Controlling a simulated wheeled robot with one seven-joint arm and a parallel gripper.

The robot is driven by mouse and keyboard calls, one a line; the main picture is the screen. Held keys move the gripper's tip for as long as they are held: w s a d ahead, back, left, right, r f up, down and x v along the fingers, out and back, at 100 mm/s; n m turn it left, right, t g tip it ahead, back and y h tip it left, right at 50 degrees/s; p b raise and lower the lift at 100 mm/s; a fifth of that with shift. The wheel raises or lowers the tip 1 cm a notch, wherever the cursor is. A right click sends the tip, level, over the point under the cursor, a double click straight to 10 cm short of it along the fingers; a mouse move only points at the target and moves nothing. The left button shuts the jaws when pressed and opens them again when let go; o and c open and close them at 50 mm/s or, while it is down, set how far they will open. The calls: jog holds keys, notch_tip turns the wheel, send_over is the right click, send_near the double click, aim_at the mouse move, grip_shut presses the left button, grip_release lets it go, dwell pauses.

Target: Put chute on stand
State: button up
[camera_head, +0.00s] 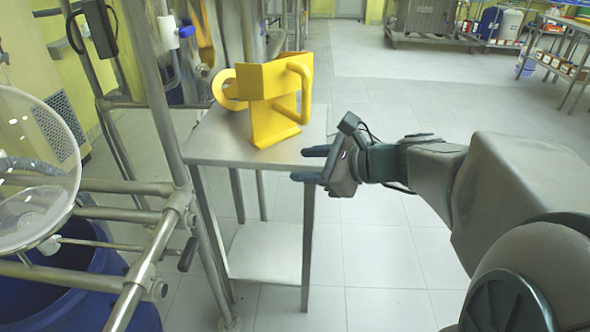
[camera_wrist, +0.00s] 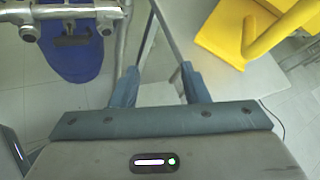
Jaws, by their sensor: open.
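The yellow chute (camera_head: 262,82), with curved handles on its sides, stands upright on a small metal table (camera_head: 222,148). This table is the only stand-like thing I see under it. My gripper (camera_head: 301,165) is open and empty at the table's front right edge, below and to the right of the chute, apart from it. In the wrist view, my gripper's two fingers (camera_wrist: 158,74) are spread with nothing between them. Part of the chute (camera_wrist: 225,30) shows at the upper right there, on the tabletop (camera_wrist: 262,88).
A metal pipe frame (camera_head: 170,215) with a clear glass vessel (camera_head: 35,170) and a blue drum (camera_head: 75,290) stands at the left. The table has a lower shelf (camera_head: 265,255). The tiled floor right of the table is open. Shelving with boxes (camera_head: 560,65) is far right.

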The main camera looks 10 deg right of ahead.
jog(key=s+a+f+n+g+h, duration=0.2)
jog(key=s+a+f+n+g, duration=0.2)
jog(key=s+f+n+g, duration=0.45)
jog(key=s+d+f+n+h, duration=0.4)
jog(key=n+h, duration=0.2)
jog(key=n, duration=0.8)
jog(key=shift+f+h, duration=0.3)
jog(key=shift+f, duration=0.05)
jog(key=shift+n, duration=0.25)
jog(key=shift+c, duration=0.5)
